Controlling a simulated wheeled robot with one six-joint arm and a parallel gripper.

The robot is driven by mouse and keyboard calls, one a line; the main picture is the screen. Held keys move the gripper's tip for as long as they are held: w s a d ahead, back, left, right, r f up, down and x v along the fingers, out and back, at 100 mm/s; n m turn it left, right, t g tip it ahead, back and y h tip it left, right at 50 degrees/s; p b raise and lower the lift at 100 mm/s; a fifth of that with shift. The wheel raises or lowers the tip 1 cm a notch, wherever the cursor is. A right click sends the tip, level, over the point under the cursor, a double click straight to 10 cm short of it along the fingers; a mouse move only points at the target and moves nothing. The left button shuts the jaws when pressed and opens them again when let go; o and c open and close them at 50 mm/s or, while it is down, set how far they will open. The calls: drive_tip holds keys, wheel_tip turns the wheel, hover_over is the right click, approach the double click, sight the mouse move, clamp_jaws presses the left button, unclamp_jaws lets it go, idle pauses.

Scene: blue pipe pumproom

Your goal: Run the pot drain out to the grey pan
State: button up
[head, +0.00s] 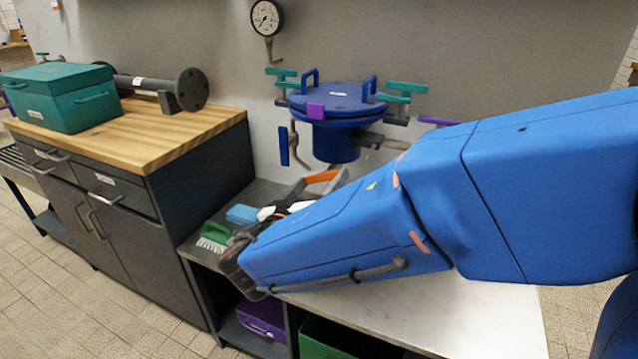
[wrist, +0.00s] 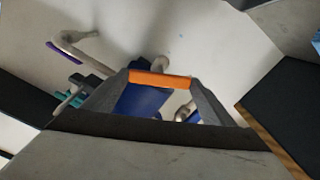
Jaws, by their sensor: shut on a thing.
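The blue pot (head: 335,130) stands against the back wall under a lid with blue handles. Teal-handled valves and grey pipes flank it, and a blue lever (head: 284,146) hangs at its left. My gripper (head: 322,178) is low in front of the pot, with its grey fingers shut on an orange bar (wrist: 160,79). I cannot tell what the bar belongs to. Behind it in the wrist view are the pot's blue body (wrist: 140,103) and a bent pipe (wrist: 80,42) by a purple handle. My arm hides much of the bench; I cannot make out the drain outlet or the grey pan.
A blue sponge (head: 242,214) and a green brush (head: 213,236) lie on the bench left of my wrist. A wooden-topped cabinet (head: 160,130) at left bears a teal box (head: 65,97) and a flanged pipe (head: 190,90). The bench's front right (head: 470,315) is clear.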

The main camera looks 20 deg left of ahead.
drive_tip(key=n, duration=1.3)
idle(0.6)
drive_tip(key=o, duration=1)
drive_tip(key=shift+o, duration=0.2)
drive_tip(key=shift+s, duration=0.1)
drive_tip(key=s+a, duration=0.1)
drive_tip(key=s, duration=1.6)
drive_tip(key=shift+s+a, duration=0.15)
drive_tip(key=shift+a, duration=0.05)
